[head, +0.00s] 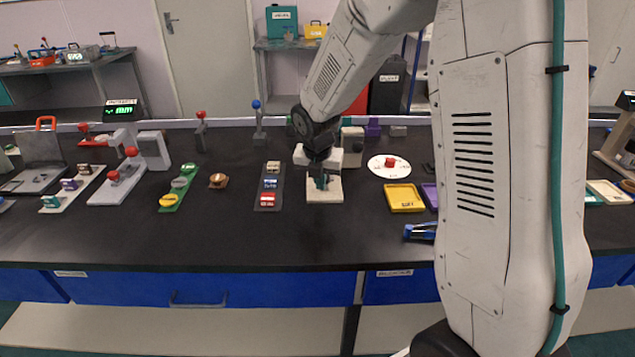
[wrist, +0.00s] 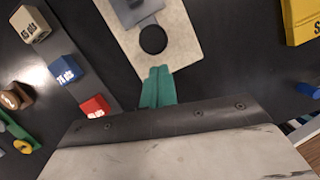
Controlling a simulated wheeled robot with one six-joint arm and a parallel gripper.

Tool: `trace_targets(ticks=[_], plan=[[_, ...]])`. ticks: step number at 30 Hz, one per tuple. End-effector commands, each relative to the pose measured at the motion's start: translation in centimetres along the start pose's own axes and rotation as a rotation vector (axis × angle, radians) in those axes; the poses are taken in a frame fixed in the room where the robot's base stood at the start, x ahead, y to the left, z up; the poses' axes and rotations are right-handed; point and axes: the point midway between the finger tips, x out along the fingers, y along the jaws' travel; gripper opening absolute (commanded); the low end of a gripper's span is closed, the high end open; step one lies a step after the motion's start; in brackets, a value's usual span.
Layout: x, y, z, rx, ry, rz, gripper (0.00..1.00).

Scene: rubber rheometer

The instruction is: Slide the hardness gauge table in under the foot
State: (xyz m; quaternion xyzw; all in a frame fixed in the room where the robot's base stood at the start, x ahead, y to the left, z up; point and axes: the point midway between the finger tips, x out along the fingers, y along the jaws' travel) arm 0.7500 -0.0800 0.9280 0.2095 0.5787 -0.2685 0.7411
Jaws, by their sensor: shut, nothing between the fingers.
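The hardness gauge (head: 328,157) stands on the bench in the middle of the head view, partly hidden by my arm. Its cream base plate (head: 324,196) points toward the front edge. In the wrist view the plate (wrist: 178,54) carries a black round spot (wrist: 153,40) and a grey block (wrist: 137,10) at the top edge. I cannot tell which part is the sliding table, and the foot is not clearly seen. My gripper (wrist: 158,84) has teal fingers, closed together and empty, over the plate's near end. It also shows in the head view (head: 322,183).
Left of the gauge lies a dark strip with a beige block (wrist: 30,24), a blue block (wrist: 65,70) and a red block (wrist: 95,106). Right are a yellow tray (head: 404,198) and a white disc (head: 390,167) with a red knob. The bench front is mostly clear.

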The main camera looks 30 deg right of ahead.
Motion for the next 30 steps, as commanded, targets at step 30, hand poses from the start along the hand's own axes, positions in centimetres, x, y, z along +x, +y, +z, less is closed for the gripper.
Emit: trace_targets(ticks=[30], plan=[[1.1, 1.2, 5.0, 0.0, -0.003, 0.002, 0.0]])
